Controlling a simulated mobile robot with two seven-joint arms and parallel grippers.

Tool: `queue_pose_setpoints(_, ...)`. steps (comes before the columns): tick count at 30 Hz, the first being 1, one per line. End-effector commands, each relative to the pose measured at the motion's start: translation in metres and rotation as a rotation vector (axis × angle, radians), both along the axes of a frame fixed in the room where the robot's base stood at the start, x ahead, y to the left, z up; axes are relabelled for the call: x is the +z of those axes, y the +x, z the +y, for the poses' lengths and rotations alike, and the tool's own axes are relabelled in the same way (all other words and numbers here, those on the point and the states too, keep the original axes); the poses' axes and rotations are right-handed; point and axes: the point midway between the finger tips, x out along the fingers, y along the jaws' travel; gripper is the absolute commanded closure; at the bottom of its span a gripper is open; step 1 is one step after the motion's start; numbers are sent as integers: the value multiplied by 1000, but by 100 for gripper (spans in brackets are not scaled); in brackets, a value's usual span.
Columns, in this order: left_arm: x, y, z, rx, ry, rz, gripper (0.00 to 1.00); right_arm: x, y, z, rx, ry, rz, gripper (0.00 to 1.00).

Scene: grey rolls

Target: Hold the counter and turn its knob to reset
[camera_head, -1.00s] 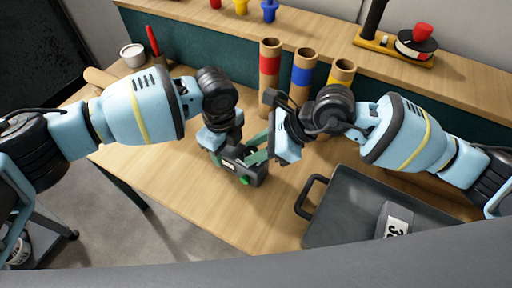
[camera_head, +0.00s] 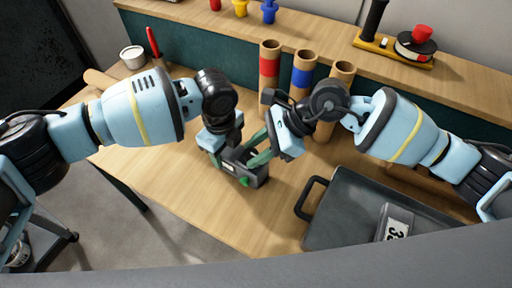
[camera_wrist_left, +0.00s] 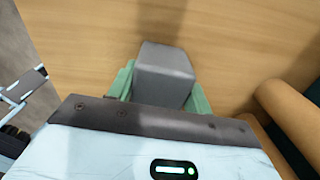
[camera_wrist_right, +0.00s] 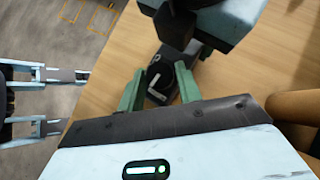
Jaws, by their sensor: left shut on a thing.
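My left gripper (camera_head: 224,154) is shut on the counter; in the left wrist view the grey counter body (camera_wrist_left: 165,75) sits between the green fingers. My right gripper (camera_head: 258,150) is at the counter's right side. In the right wrist view its green fingers (camera_wrist_right: 158,92) stand apart on either side of a dark round knob (camera_wrist_right: 160,78) with a white mark. Whether they touch the knob is hard to see.
A grey tray (camera_head: 346,205) with a black handle and a labelled grey thing (camera_head: 395,226) stands at right. A white cup (camera_head: 132,54) is at back left. The table's front left is clear.

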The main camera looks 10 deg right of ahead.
Motion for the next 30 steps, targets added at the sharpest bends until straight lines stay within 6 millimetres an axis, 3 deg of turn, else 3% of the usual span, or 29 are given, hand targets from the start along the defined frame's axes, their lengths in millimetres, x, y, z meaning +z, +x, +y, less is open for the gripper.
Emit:
queue_pose_setpoints(4, 1, 0, 0, 0, -1, -2, 81, 0, 0, 0, 0, 1, 0, 48)
queue_pose_setpoints(14, 1, 0, -1, 1, -1, -2, 81, 4, 0, -2, 0, 3, -1, 48)
queue_pose_setpoints(30, 0, 0, 0, 1, -1, -2, 81, 68, 3, -67, -2, 1, -2, 48)
